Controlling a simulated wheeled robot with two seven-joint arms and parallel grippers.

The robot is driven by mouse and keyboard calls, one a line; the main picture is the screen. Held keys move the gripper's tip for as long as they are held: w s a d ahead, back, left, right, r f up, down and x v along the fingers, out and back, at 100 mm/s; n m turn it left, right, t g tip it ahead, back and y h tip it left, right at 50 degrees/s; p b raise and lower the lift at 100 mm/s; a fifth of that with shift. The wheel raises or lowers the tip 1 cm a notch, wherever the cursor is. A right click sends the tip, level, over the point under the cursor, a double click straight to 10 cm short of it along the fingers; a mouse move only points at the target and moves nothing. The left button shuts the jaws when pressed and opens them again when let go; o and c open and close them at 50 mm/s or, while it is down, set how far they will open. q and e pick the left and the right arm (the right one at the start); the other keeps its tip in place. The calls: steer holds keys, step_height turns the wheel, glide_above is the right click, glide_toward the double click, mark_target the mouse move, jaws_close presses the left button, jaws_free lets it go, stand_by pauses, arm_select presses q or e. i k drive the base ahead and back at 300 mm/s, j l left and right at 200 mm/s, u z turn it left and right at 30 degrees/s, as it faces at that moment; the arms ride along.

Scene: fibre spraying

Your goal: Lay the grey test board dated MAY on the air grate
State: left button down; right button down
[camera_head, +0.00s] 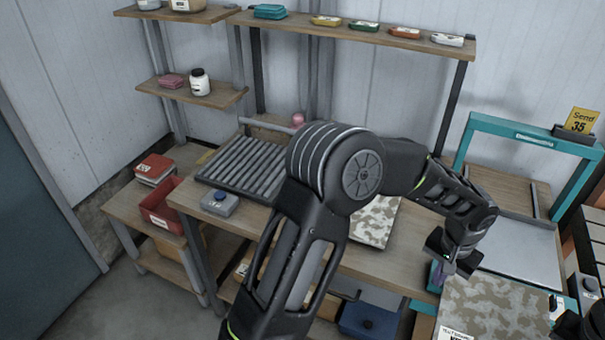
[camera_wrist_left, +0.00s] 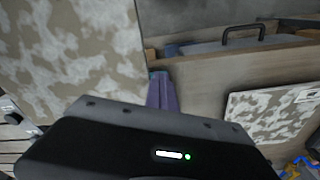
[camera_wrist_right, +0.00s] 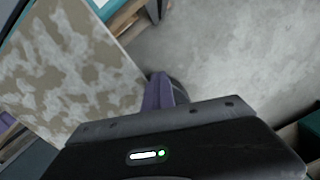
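A mottled grey-brown board (camera_head: 495,300) with a white label, too small to read, is at the front right in the head view. My left gripper (camera_head: 444,270) is at its upper left edge, its purple fingers (camera_wrist_left: 161,90) close together and apparently pinching the edge. In the right wrist view, my right gripper's purple fingers (camera_wrist_right: 158,93) are likewise close together at the board's edge (camera_wrist_right: 70,70). The right gripper is mostly cut off in the head view. The ribbed dark air grate (camera_head: 250,167) lies at the back left of the bench, with its visible bars bare.
Another mottled board (camera_head: 378,220) lies on the bench, partly behind my left arm. A grey button box (camera_head: 219,203) stands before the grate. A teal frame (camera_head: 530,139) stands at right.

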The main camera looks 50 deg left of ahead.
mark_target(252, 161)
steer(key=k+j+u, duration=0.25)
steer(key=j, duration=0.4)
steer(key=k+j+u, duration=0.15)
steer(key=j, duration=0.25)
steer(key=k+j+u, duration=0.1)
steer(key=j, duration=0.25)
steer(key=k+j+u, duration=0.15)
steer(key=j, duration=0.25)
steer(key=k+j+u, duration=0.1)
steer(key=j, duration=0.3)
steer(key=i+j, duration=0.15)
steer(key=i, duration=0.3)
steer(key=i+j, duration=0.2)
steer(key=i, duration=0.3)
steer(key=i+j, duration=0.15)
steer(key=i, duration=0.3)
